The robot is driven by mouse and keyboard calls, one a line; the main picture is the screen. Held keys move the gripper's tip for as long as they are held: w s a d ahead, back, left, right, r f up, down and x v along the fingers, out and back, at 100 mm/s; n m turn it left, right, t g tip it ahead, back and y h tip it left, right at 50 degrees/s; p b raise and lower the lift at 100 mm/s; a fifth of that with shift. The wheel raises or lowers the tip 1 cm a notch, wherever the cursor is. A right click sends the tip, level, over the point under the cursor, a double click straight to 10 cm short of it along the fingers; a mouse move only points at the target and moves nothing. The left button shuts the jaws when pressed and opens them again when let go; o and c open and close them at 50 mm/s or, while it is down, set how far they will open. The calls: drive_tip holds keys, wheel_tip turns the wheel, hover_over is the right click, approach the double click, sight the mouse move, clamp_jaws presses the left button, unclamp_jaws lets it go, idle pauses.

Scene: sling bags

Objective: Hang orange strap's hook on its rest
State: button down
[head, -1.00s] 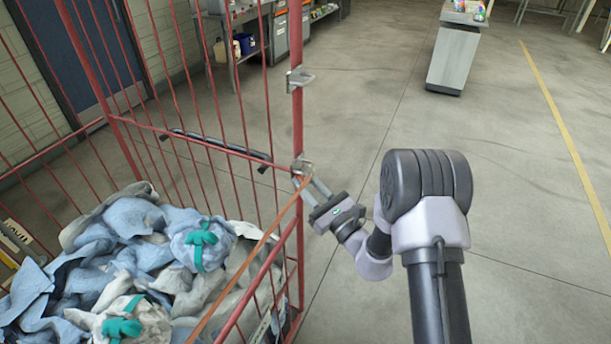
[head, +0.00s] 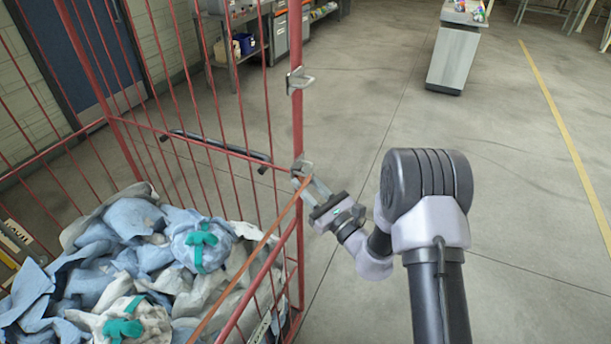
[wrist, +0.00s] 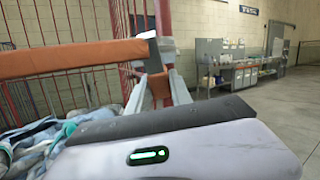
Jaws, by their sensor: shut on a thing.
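The orange strap (head: 240,268) runs from the lower left, across the red cage, up to my gripper (head: 304,184) at the cage's corner post. In the wrist view the strap (wrist: 70,58) crosses from the left, and an orange piece sits between the fingers of my gripper (wrist: 156,84), which is shut on it. A metal bracket (head: 302,167) is on the post right at my fingertips. A second bracket (head: 299,80) is higher on the same post. I cannot tell whether the hook touches either.
The red wire cage (head: 298,125) holds blue and white cloth bundles (head: 130,250) with teal ties. A dark bar (head: 215,146) runs along its far side. A grey cabinet (head: 453,58) stands far off. The floor right of the post is clear.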

drive_tip(key=shift+r+p, duration=0.35)
drive_tip(key=shift+r, duration=0.85)
drive_tip(key=shift+s+d+f+b, duration=0.1)
drive_tip(key=shift+d+f+b, duration=0.05)
drive_tip(key=shift+f+b, duration=0.2)
drive_tip(key=shift+b+v, duration=0.65)
drive_tip(key=shift+v, duration=0.45)
drive_tip(key=s+d+f+b, duration=0.1)
drive_tip(key=b, duration=0.1)
drive_tip(key=s+d+f+b, duration=0.1)
drive_tip(key=s+d+b, duration=0.1)
drive_tip(key=shift+s+d+f, duration=0.15)
drive_tip(key=shift+d+f, duration=0.05)
drive_tip(key=shift+f, duration=0.1)
